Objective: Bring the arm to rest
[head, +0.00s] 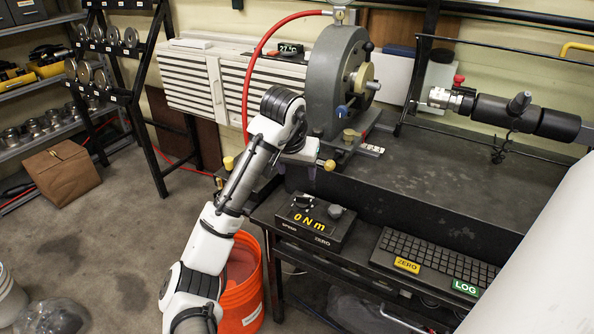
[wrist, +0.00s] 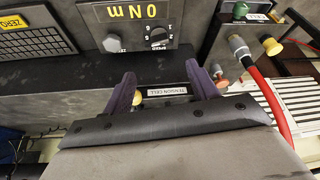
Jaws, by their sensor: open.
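My gripper (wrist: 162,84) shows in the wrist view with its two purple fingers spread apart and nothing between them. Past the fingers is the dark bench edge with a white "TENSION CELL" label (wrist: 167,91). In the head view my white and grey arm reaches up from the bottom, and its wrist is bent over the front left of the bench (head: 440,165). There my gripper (head: 300,180) hangs just in front of the large grey round machine (head: 325,85); its fingers are mostly hidden.
A black readout box (head: 315,221) showing "0 Nm" and a keyboard (head: 435,260) sit on the lower shelf. An orange bucket (head: 243,300) stands beneath my arm. A red hose (head: 250,80) arches behind my wrist.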

